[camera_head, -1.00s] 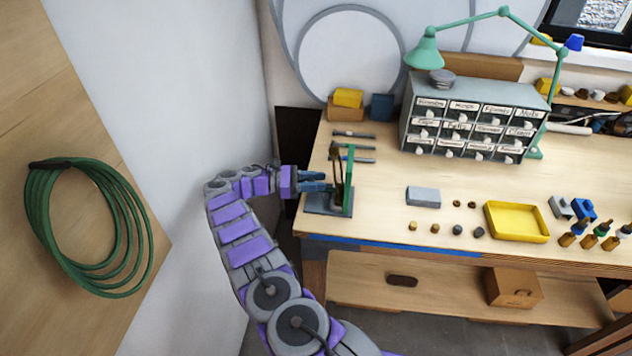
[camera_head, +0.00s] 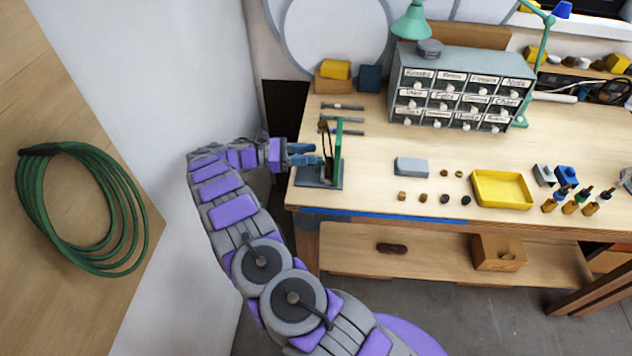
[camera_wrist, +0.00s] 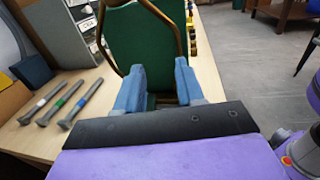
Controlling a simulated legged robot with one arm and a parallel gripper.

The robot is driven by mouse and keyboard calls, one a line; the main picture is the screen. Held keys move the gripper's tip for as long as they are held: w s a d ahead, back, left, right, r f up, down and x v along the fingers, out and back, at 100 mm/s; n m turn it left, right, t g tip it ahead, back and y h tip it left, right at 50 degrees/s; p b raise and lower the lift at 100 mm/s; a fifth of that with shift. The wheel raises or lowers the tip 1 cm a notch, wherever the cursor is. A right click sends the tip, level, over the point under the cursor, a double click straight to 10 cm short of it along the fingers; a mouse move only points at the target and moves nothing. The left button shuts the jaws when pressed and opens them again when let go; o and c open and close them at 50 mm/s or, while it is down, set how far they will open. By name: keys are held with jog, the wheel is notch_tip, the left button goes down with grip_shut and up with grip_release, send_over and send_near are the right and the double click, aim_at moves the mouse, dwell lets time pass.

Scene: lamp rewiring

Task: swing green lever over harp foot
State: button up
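A small stand with a dark grey base (camera_head: 305,183) sits at the table's left end. A tall green upright piece (camera_head: 338,150) rises from it; it fills the middle of the wrist view as a broad green panel (camera_wrist: 146,45). I cannot tell whether this is the green lever. A thin bronze harp loop (camera_head: 326,138) stands beside it, and its rods also show in the wrist view (camera_wrist: 101,35). My gripper (camera_head: 312,155) is level at the stand's left side. In the wrist view its blue fingers (camera_wrist: 158,75) are apart, facing the green panel. The harp foot is hidden.
Several bolt-like tools (camera_wrist: 84,103) lie on the table behind the stand. A grey block (camera_head: 411,167), small knobs and a yellow tray (camera_head: 502,190) lie to the right. A drawer cabinet (camera_head: 460,90) stands at the back. The wall is close on the left.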

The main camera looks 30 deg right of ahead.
jog(key=s+a+r+p, duration=0.1)
jog(key=s+a, duration=0.2)
jog(key=s, duration=0.9)
jog(key=shift+s+a, duration=0.15)
jog(key=shift+s, duration=0.05)
